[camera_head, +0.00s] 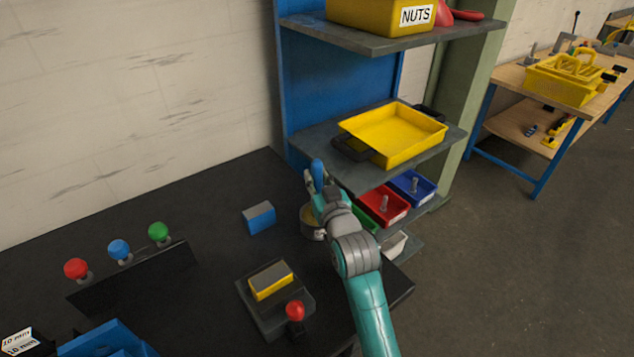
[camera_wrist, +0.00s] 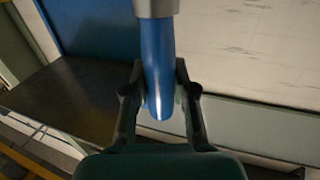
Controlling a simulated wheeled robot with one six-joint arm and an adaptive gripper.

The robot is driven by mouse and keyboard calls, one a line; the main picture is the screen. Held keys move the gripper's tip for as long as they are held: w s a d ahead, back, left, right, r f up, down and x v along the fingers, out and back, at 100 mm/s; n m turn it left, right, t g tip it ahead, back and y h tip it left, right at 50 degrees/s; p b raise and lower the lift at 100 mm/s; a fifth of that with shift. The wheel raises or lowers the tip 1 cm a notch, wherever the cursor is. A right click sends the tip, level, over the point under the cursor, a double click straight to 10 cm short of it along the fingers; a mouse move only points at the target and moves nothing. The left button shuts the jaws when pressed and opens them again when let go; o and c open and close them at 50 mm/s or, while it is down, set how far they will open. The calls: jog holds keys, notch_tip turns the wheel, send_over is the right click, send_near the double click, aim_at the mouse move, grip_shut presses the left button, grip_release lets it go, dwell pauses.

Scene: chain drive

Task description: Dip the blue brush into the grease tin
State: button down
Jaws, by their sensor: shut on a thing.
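My gripper (camera_head: 322,190) is shut on the blue brush (camera_head: 317,172), whose rounded blue handle end sticks up above the fingers. In the wrist view the blue handle (camera_wrist: 157,85) runs between the two dark fingers of my gripper (camera_wrist: 159,75), with a grey collar (camera_wrist: 156,7) at the top edge. The bristles are hidden. A round yellowish tin (camera_head: 308,222), which looks like the grease tin, stands on the black bench right beside and below my gripper, partly covered by it. I cannot tell whether the brush is inside the tin.
A blue block with a grey top (camera_head: 259,217) stands left of the tin. A yellow-and-grey block (camera_head: 271,281) sits on a dark base near a red knob (camera_head: 295,311). Close behind my gripper, a shelf holds a yellow tray (camera_head: 395,137), with red (camera_head: 385,207) and blue bins (camera_head: 412,188) below.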

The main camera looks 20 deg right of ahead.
aim_at(317, 160)
jog(key=shift+r, duration=2.7)
